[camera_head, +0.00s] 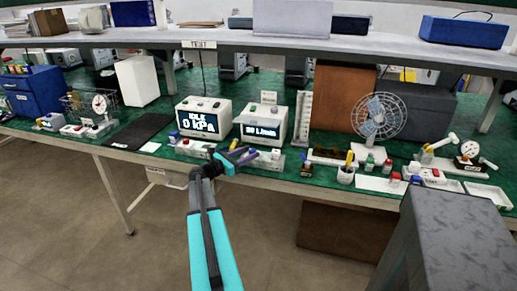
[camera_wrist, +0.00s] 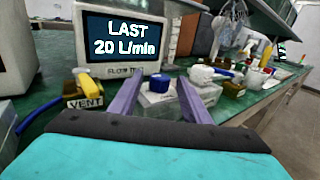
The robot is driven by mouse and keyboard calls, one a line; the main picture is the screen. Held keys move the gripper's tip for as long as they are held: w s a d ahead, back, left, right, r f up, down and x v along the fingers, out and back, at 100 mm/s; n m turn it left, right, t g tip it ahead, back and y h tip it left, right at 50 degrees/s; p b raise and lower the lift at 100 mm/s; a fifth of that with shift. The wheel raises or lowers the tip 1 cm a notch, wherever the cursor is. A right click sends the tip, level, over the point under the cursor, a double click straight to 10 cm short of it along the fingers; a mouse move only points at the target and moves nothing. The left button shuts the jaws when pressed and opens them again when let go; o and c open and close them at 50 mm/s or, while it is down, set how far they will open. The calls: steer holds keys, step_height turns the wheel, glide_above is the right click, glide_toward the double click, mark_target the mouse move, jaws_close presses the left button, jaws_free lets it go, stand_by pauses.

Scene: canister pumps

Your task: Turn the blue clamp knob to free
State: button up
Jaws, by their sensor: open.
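A small blue knob (camera_wrist: 158,83) sits on a pale block (camera_wrist: 160,103) in the wrist view, beyond and between my two purple fingers. I take it for the clamp knob; no label or marking for free is readable on it. My gripper (camera_head: 247,156) is open, over the front part of the green bench, just in front of the display boxes. Nothing is held between its fingers. In the wrist view a gap shows between the fingers and the knob's sides. In the head view the knob is too small to make out clearly.
A display box (camera_wrist: 120,40) reading "LAST 20 L/min" stands close behind. A yellow-handled VENT valve (camera_wrist: 85,90) is left of the fingers. White parts (camera_wrist: 203,88) crowd the right. In the head view, a fan (camera_head: 379,116) stands further right and a black mat (camera_head: 142,132) lies left.

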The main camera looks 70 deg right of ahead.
steer(key=shift+p+x, duration=0.35)
steer(key=shift+x, duration=2.75)
steer(key=c, duration=0.9)
steer(key=shift+a, duration=0.25)
steer(key=shift+c, duration=0.7)
steer(key=shift+d+f, duration=0.1)
steer(key=shift+d, duration=0.1)
